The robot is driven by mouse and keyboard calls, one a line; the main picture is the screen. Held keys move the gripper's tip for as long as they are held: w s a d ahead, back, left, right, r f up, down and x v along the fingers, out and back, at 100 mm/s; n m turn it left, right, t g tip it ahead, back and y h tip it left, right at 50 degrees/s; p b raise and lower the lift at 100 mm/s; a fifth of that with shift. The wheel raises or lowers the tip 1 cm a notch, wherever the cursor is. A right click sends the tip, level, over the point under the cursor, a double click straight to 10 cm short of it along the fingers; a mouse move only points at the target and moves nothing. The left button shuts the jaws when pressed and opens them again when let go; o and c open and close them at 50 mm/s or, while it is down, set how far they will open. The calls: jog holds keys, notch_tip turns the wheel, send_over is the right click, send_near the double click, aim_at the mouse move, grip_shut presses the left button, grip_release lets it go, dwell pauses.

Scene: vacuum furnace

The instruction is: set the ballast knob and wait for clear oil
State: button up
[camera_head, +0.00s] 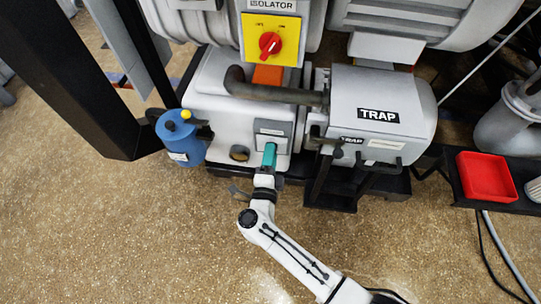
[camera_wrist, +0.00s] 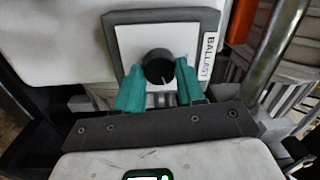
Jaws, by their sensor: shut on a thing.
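The ballast knob (camera_wrist: 154,66) is a round black knob with a pale pointer line. It sits on a white plate with a grey frame, beside a "BALLAST" label (camera_wrist: 209,57). The pointer line faces down, slightly right, in the wrist view. My gripper (camera_wrist: 159,71) has its teal fingers on either side of the knob and is shut on it. In the head view my gripper (camera_head: 269,155) reaches the front of the pale pump (camera_head: 218,112) and hides the knob. A dark amber round window (camera_head: 239,153) is low on the pump front; its oil clarity is too small to tell.
A red isolator switch (camera_head: 270,43) on a yellow plate is above. A grey box marked TRAP (camera_head: 372,92) stands right of the pump. A blue container (camera_head: 180,143) is at its left. A red tray (camera_head: 486,177) lies at the right. The speckled floor (camera_head: 120,240) in front is clear.

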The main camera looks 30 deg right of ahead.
jog(key=o, duration=1)
jog(key=shift+o, duration=0.2)
jog(key=p+v, duration=0.1)
jog(key=v, duration=0.9)
jog(key=shift+s+a, duration=0.2)
jog(key=shift+s, duration=0.15)
jog(key=shift+f, duration=0.1)
